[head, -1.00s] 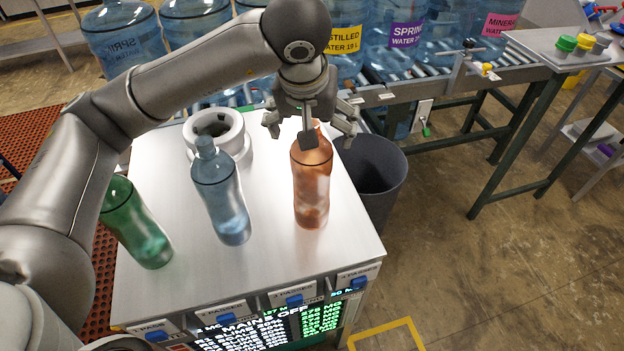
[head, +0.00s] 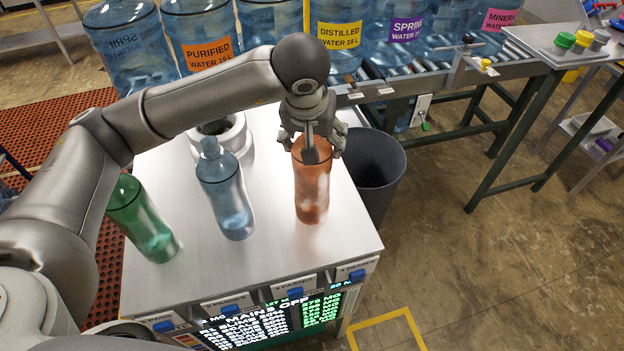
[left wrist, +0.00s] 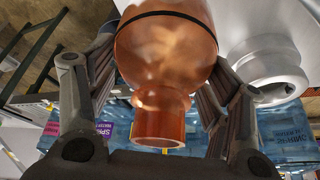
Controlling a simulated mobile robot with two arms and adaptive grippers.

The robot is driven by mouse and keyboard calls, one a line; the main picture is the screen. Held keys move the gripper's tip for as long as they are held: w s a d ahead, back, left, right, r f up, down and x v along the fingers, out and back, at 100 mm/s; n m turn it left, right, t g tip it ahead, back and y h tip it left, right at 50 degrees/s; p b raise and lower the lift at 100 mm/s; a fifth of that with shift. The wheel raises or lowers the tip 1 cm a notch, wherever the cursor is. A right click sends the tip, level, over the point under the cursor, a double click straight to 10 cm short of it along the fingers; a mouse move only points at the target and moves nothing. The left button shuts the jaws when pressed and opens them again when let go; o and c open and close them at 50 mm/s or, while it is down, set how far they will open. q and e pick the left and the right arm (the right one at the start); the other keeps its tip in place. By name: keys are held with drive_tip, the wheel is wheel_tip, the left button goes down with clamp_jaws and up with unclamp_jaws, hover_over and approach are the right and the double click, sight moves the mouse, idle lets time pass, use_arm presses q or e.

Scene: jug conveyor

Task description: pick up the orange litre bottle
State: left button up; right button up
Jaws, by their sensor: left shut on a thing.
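The orange bottle (head: 312,190) stands upright on the metal-topped cabinet (head: 270,245), at the right of the three bottles there. My left gripper (head: 312,147) has come down over its top from above and is shut on it. In the left wrist view the orange bottle (left wrist: 165,60) fills the middle, its neck towards the palm, with the fingers of my left gripper (left wrist: 160,95) on both sides of its shoulder. The bottle's neck is hidden by the gripper in the head view. My right gripper is not in view.
A blue bottle (head: 225,195) and a green bottle (head: 143,220) stand to the left. A white ring-shaped fixture (head: 235,135) is behind the blue one. A dark bin (head: 375,170) stands beside the cabinet. Large water jugs (head: 340,35) line the conveyor behind.

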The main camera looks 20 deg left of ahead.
use_arm(q)
drive_tip(key=c, duration=0.7)
